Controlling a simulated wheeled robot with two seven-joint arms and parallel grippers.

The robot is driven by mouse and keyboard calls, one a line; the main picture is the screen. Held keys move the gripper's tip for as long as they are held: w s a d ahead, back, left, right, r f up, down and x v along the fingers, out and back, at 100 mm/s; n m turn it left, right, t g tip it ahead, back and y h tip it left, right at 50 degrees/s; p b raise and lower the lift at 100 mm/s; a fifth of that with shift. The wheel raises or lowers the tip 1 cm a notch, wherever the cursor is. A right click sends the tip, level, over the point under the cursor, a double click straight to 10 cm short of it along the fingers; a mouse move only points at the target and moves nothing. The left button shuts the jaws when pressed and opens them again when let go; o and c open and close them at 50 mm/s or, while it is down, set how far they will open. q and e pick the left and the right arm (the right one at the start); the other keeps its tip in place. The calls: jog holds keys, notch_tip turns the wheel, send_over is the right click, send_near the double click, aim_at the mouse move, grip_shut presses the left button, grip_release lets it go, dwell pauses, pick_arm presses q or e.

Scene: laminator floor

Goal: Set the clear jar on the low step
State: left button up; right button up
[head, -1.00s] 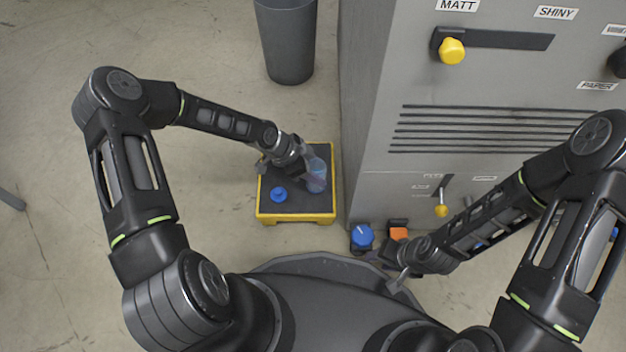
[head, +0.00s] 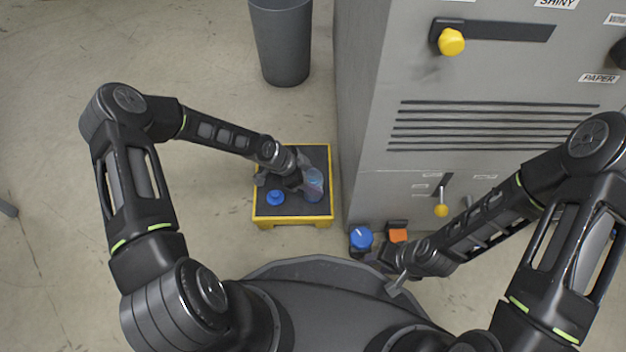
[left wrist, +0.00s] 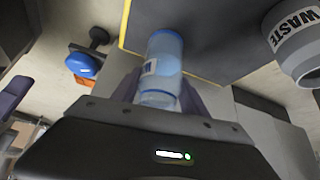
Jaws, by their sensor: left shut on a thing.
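The clear jar (head: 314,186), bluish and see-through, is between the fingers of my left gripper (head: 302,183), over the right part of the low step (head: 293,220). The step has a dark top and a yellow rim. In the left wrist view the jar (left wrist: 161,70) shows a blue band at its far end and a white label, with the gripper shut around it. I cannot tell whether the jar touches the step. My right gripper (head: 376,257) is low beside the machine's foot; its fingers are too unclear to read.
A blue round piece (head: 275,198) lies on the step, left of the jar. The grey machine (head: 400,190) stands close on the right. A blue knob (head: 361,238) and an orange part (head: 398,235) are at its base. A grey bin (head: 282,45) stands behind the step.

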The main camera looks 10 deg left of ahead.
pick_arm(q)
jog(key=shift+f, duration=0.15)
jog(key=o, duration=1.5)
jog(key=shift+o, duration=0.2)
jog(key=shift+r, duration=0.3)
jog(key=p+v, duration=0.5)
jog(key=v, duration=0.6)
jog(key=shift+s+a+r, duration=0.2)
jog(key=shift+a+r, duration=0.05)
jog(key=shift+r, duration=0.05)
